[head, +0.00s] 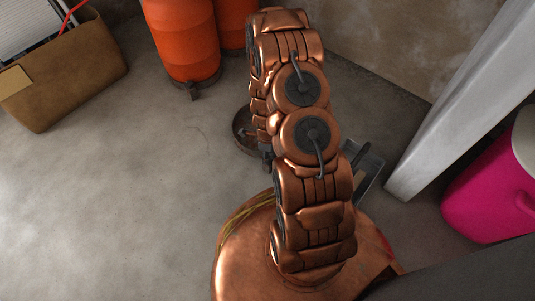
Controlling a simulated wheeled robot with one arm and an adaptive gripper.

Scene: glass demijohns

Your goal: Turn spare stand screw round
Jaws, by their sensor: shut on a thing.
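My copper arm rises through the middle of the head view and bends down on its far side. Its end reaches low beside a dark round stand (241,127) on the floor. Only a small dark part of my gripper (266,157) shows at the left edge of the arm, close to the stand's right side. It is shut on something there. The screw and the fingertips are hidden behind my arm, so their exact contact cannot be made out.
Orange vessels (184,40) stand behind, left of my arm. A brown box (75,75) holding papers is at upper left. A grey metal item (371,166) lies right of my arm, near a pale post (455,105) and pink container (490,195). The left floor is clear.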

